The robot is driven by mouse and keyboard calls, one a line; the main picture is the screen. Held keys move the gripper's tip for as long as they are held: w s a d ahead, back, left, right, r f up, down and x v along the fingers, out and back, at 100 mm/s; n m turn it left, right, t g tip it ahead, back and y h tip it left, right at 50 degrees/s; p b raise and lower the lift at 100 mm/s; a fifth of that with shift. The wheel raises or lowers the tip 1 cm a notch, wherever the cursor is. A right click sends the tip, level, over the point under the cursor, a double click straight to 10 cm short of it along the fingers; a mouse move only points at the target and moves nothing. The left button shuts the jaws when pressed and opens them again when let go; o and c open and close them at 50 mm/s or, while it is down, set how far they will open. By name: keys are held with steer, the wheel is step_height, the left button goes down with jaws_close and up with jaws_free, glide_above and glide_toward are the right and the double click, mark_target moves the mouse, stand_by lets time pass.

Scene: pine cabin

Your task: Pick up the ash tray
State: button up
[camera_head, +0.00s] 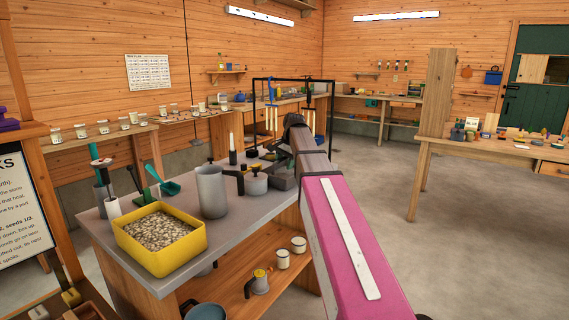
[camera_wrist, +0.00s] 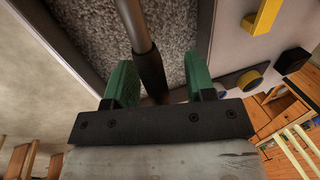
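In the wrist view the ash tray (camera_wrist: 88,32) is a tray filled with grey, grainy ash, with a dark bar (camera_wrist: 150,68) ending in a black grip above it. My gripper (camera_wrist: 160,75) has two green fingers, one on each side of this bar. A gap shows between the bar and the right finger, so the fingers stand open around it.
On the worktop (camera_head: 120,262) stand a yellow bin (camera_head: 165,262) of pale pieces, a tall grey jug (camera_head: 211,191) and a lidded pot (camera_head: 256,184). A black frame (camera_head: 292,79) with hanging tools rises behind. Mugs (camera_head: 283,259) sit on the lower shelf. Open floor lies to the right.

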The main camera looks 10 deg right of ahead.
steer(key=v, duration=1.1)
steer(key=shift+r, duration=0.35)
steer(key=shift+o, duration=0.5)
steer(key=shift+d+r, duration=0.1)
steer(key=shift+r, duration=0.05)
steer(key=s+d+f+n+t+y, duration=0.2)
steer(key=d+f+y, duration=0.2)
steer(key=d+y, duration=0.45)
steer(key=shift+y, duration=0.35)
steer(key=x, duration=1.1)
steer(key=shift+a+r, duration=0.1)
steer(key=shift+a, duration=0.2)
jaws_close()
